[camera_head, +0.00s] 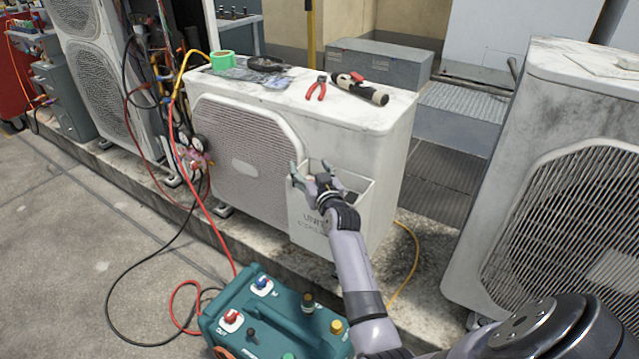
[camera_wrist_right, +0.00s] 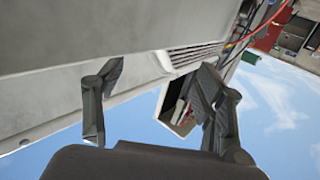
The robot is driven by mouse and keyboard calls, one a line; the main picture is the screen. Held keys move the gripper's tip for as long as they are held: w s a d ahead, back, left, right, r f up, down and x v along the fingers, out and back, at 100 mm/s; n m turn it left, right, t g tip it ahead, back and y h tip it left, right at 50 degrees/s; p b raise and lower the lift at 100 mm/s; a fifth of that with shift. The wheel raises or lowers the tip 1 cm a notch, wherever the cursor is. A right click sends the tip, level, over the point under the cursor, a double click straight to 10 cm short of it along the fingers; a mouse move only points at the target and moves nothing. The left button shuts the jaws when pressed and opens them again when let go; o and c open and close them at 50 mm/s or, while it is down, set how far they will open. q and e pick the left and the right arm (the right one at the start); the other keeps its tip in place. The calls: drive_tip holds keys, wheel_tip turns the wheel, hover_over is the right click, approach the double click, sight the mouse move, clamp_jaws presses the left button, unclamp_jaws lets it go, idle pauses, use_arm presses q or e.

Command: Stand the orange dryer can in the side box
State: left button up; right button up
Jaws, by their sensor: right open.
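The white side box (camera_head: 305,212) hangs on the front right of the middle condenser, with dark lettering on its face. My right gripper (camera_head: 311,174) is open at the top of the box, its fingers apart and nothing seen between them. My forearm hides part of the box. The right wrist view shows my open fingers (camera_wrist_right: 160,78) and the box (camera_wrist_right: 163,98) with something dark and reddish inside, too small to name. I cannot make out an orange dryer can in either view. My left gripper is not in view.
The middle condenser's top (camera_head: 300,105) holds green tape (camera_head: 222,61), red pliers (camera_head: 317,88) and a dark tool with red (camera_head: 360,88). A teal machine (camera_head: 275,318) with hoses stands in front. Another condenser (camera_head: 570,190) stands at the right. The floor at left is mostly clear.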

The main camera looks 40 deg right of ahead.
drive_tip(key=f+p+v, duration=0.1)
drive_tip(key=p+v, duration=0.1)
drive_tip(key=v, duration=0.8)
drive_tip(key=s+a+f+n+g+y, duration=0.45)
drive_tip(key=s+a+f+g, duration=0.25)
drive_tip(key=s+a+f, duration=0.7)
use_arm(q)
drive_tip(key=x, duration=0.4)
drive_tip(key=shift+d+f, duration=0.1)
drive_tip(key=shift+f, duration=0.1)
use_arm(e)
drive_tip(key=s+a+f+g, duration=0.2)
drive_tip(key=s+g, duration=0.1)
drive_tip(key=s, duration=0.5)
drive_tip(key=s+a+f+g, duration=0.2)
drive_tip(key=s+a+g, duration=0.1)
drive_tip(key=s, duration=0.5)
drive_tip(key=shift+s+f+n+y, duration=0.2)
drive_tip(key=shift+s+n+y, duration=0.15)
drive_tip(key=shift+n, duration=0.1)
